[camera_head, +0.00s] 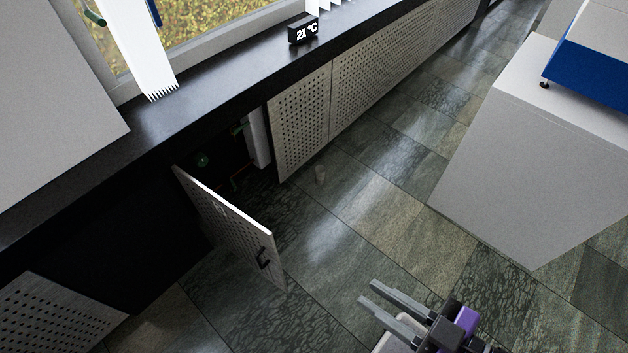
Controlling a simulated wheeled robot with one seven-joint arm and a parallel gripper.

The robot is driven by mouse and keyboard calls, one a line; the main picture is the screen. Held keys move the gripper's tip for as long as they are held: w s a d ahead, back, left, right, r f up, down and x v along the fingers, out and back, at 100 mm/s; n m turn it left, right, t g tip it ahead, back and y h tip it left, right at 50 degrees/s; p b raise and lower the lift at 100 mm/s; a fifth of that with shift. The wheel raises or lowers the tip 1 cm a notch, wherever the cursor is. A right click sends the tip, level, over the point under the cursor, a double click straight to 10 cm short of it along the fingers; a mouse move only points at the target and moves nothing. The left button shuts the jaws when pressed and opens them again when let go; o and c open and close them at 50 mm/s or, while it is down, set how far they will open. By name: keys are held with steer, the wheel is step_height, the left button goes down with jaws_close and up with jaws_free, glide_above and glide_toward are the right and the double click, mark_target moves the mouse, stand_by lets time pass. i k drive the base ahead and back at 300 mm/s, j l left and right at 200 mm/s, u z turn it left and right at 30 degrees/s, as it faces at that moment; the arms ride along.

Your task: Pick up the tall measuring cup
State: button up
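A perforated cabinet door (232,225) stands open into the room, left of my gripper. Inside the dark cabinet are a white box (258,138) and red and green parts. A grey cabinet block (530,165) stands at the right. The tiled floor between is clear.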

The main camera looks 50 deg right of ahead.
mark_target(320, 171)
steer(key=i+l, duration=0.35)
steer(key=l, duration=0.15)
steer(key=i+l, duration=0.35)
steer(key=l, duration=0.15)
steer(key=i+l, duration=0.3)
steer(key=l, duration=0.15)
steer(key=i+l, duration=0.35)
steer(key=l, duration=0.15)
steer(key=l+z, duration=0.05)
